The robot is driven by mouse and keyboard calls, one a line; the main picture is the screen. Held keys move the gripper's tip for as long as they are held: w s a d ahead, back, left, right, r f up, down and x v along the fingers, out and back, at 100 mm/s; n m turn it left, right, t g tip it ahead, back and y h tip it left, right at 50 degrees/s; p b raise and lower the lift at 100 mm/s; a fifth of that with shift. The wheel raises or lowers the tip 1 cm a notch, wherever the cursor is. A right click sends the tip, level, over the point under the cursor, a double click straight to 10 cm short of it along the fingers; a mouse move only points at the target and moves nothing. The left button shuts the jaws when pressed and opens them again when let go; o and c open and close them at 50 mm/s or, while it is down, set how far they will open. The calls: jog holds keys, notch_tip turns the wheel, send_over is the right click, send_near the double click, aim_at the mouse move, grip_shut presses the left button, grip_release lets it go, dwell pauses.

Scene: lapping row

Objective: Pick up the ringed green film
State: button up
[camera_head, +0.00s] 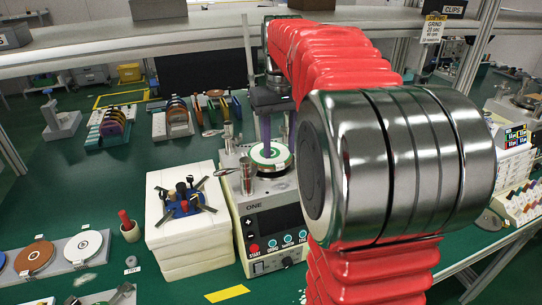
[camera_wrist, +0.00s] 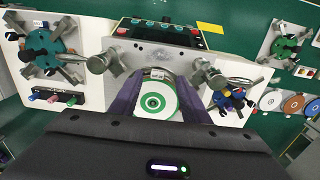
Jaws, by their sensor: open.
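The ringed green film (camera_head: 265,153) is a round white disc with a green ring and a green centre. It lies on the round platen on top of the grey machine marked ONE (camera_head: 268,225). My gripper (camera_head: 278,140) is over the machine, pointing down, with its two purple fingers apart. In the wrist view the film (camera_wrist: 154,108) shows between the open fingers of my gripper (camera_wrist: 157,88). Nothing is held. I cannot tell how high the fingertips are above the film.
Metal posts (camera_head: 246,176) stand by the platen. A white block (camera_head: 190,245) with a blue, armed fixture (camera_head: 183,203) is to the left. Brown (camera_head: 35,256) and white (camera_head: 83,245) discs lie at lower left. Racks of coloured discs (camera_head: 112,124) stand behind. A shelf (camera_head: 150,36) spans above.

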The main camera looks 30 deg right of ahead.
aim_at(279, 163)
jog(key=shift+w+d+f, duration=0.15)
jog(key=shift+w+f, duration=0.05)
jog(key=shift+f, duration=1.15)
jog(key=shift+w+d+f, duration=0.15)
jog(key=shift+f, duration=1.15)
jog(key=shift+c, duration=0.7)
grip_shut()
jog(key=shift+r, duration=0.1)
notch_tip(279, 163, up, 10)
